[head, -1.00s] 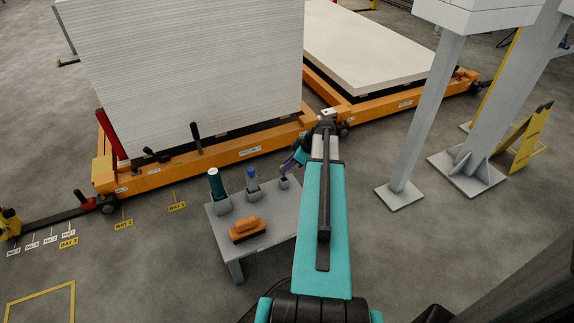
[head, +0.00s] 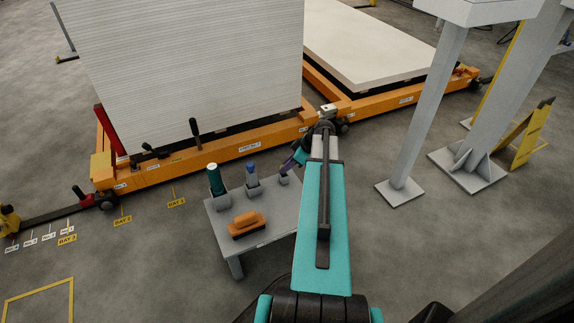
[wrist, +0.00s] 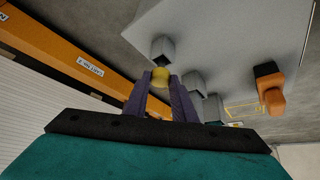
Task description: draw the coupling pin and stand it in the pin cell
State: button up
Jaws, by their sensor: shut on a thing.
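My gripper (wrist: 161,88) has purple fingers shut on a yellow rounded piece (wrist: 161,76), which I take to be the coupling pin's head. The rest of the pin is hidden or too small to tell. In the head view my gripper (head: 295,161) is at the far right corner of the small grey table (head: 262,222). Close by is a small grey cell (head: 284,179), which also shows just beyond the fingertips in the wrist view (wrist: 162,50). I cannot tell whether the pin is inside this cell or touching it.
Two more grey holders carry a dark green cylinder (head: 215,180) and a blue-topped item (head: 252,171). An orange block with a dark base (head: 247,224) lies in front of them. An orange cart frame (head: 215,153) with a tall white stack stands behind the table.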

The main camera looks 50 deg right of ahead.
jog(key=shift+f+b, duration=0.3)
jog(key=shift+f, duration=0.3)
jog(key=o, duration=1.1)
jog(key=shift+o, duration=0.2)
jog(key=shift+r, duration=0.1)
jog(key=p+v, duration=0.4)
jog(key=v, duration=0.9)
jog(key=shift+s+r, duration=0.25)
jog(key=shift+r, duration=0.05)
jog(key=shift+d, duration=0.1)
